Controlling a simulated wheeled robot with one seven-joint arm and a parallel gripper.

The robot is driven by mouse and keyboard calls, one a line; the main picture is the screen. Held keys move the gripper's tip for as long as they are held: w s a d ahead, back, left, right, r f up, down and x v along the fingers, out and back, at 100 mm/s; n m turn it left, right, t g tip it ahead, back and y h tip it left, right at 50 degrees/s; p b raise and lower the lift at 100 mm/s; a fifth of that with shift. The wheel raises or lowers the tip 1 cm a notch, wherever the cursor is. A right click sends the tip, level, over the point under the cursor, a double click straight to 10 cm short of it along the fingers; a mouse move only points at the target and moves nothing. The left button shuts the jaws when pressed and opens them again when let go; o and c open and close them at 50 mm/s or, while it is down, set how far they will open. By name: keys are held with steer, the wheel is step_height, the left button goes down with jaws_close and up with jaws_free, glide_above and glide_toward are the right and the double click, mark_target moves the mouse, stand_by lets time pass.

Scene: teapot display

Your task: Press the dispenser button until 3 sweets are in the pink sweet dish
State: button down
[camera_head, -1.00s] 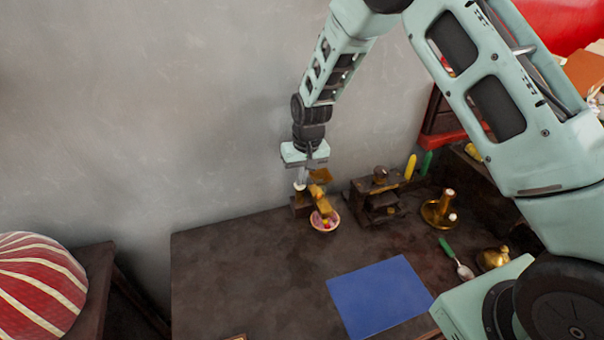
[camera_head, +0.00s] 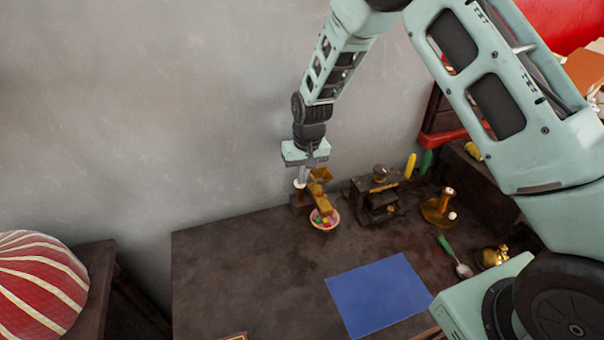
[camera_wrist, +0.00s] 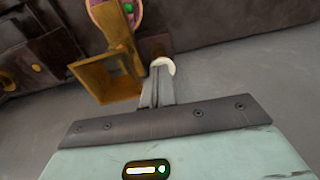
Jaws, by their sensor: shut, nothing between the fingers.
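The dispenser has a brass hopper (camera_head: 320,174) and a sloping chute (camera_head: 323,204), with a dark base beside the wall. Its pale round button (camera_wrist: 163,63) is beside the hopper; it also shows in the head view (camera_head: 298,184). My gripper (camera_wrist: 158,72) is shut and empty, its fingertips at the button; I cannot tell whether they touch it. In the head view my gripper (camera_head: 302,179) points down over the dispenser. The pink sweet dish (camera_head: 325,226) is under the chute's mouth. It holds small coloured sweets, a green one (camera_wrist: 128,7) among them; their number is unclear.
A dark wooden device (camera_head: 380,205) stands right of the dish, with a brass candlestick (camera_head: 438,212) beyond it. A blue mat (camera_head: 380,295), a green-handled spoon (camera_head: 463,270) and a brass pot (camera_head: 492,257) lie nearer. The table's left part is clear.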

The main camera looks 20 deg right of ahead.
step_height(320, 180, up, 14)
steer(key=s+d, duration=0.1)
steer(key=shift+f, duration=0.15)
stand_by(1.2)
steer(key=s+a+r+n, duration=0.25)
steer(key=s+a, duration=0.25)
steer(key=s, duration=0.4)
steer(key=s+a+r+n, duration=0.2)
steer(key=s+a+r, duration=0.2)
steer(key=s, duration=0.5)
steer(key=s+d+n, duration=0.1)
steer(key=s+n, duration=0.2)
steer(key=s, duration=1.4)
steer(key=shift+r+g, duration=0.25)
steer(key=shift+g, duration=0.15)
steer(key=shift+d, duration=0.1)
